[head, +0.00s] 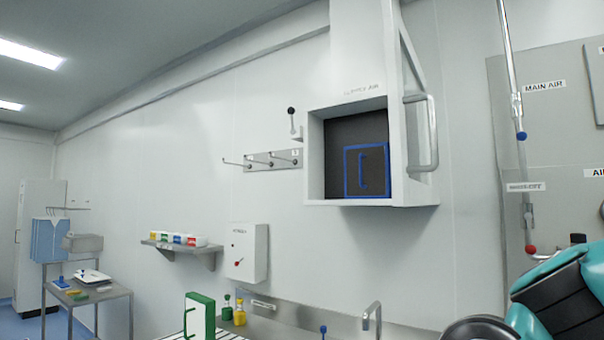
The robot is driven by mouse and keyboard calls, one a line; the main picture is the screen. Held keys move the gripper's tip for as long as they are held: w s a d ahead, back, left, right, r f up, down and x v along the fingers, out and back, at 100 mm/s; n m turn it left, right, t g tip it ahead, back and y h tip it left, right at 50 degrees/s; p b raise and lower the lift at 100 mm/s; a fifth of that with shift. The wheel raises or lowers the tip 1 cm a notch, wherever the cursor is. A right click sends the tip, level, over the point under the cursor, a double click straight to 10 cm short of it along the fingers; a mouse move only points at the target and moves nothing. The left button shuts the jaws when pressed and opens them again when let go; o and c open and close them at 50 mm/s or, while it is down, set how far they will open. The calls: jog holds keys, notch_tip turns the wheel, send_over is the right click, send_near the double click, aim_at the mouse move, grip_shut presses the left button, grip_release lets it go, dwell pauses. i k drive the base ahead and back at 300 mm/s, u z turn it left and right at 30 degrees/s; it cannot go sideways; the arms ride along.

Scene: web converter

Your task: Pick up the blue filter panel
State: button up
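The blue filter panel (367,170) is a square with a blue rim and a blue bar handle on its face. It stands upright in an open white wall box (316,150) labelled "SUPPLY AIR", against the box's dark back, at the lower right of the opening. The box's door is swung open to the right and has a grey bar handle (433,135). Part of my teal and black arm shows at the lower right. My gripper is not in view.
A green-framed panel (199,316) stands upright at the bottom, beside green and yellow bottles (239,312). A faucet (372,314) rises below the box. A hook rail (272,160) is left of the box. Pipes (515,80) run down at right. A steel cart (85,295) stands far left.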

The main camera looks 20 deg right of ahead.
aim_at(367, 169)
jog(key=u, duration=1)
jog(key=i, duration=3.15)
jog(key=z, duration=1.9)
